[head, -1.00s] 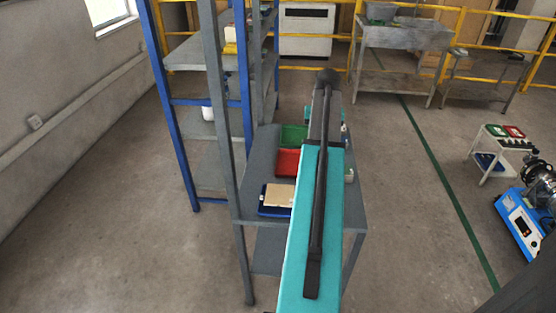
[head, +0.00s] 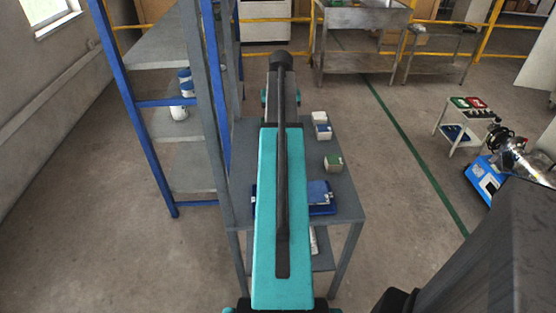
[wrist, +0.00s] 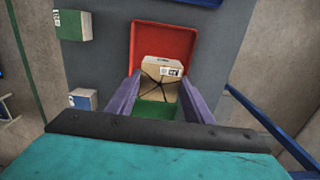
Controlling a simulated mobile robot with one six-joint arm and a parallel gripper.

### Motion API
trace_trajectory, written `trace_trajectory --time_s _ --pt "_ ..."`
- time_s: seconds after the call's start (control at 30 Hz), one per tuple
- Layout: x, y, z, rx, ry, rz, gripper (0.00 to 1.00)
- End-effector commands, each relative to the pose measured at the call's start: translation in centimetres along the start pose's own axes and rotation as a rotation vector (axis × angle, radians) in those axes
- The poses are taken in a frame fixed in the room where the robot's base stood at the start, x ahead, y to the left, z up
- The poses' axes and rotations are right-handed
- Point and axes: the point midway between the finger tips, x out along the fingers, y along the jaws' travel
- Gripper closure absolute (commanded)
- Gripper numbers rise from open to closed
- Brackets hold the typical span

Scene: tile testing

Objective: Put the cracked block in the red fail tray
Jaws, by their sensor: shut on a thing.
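The cracked block (wrist: 160,72), a tan cube with dark crack lines and a white label, is between the two fingers of my gripper (wrist: 160,80) in the wrist view. My gripper is shut on it. Behind the block in that view is the red fail tray (wrist: 165,36). The block overlaps the tray's near part; I cannot tell its height above the tray floor.
A blue tray (head: 324,208) lies near the front. A blue-framed shelf (head: 160,130) stands close on the left.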

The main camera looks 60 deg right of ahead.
Motion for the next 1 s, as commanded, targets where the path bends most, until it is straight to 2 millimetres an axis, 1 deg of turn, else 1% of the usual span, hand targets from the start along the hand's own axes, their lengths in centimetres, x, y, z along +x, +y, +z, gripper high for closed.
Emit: trace_trajectory --time_s 0.17,0.27,0.5,0.6,0.73,1.0 --pt "0.8 -0.1 0.1 -0.001 -0.001 0.000 0.73" --pt "1.8 -0.1 0.1 -0.001 -0.001 0.000 0.73" --pt "5.0 -0.1 0.1 -0.001 -0.002 0.000 0.73" --pt "5.8 -0.1 0.1 -0.001 0.000 0.000 0.73" --pt "6.2 -0.1 0.0 -0.001 0.001 0.000 0.73" --pt "6.2 -0.1 0.0 -0.002 0.001 0.000 0.73"
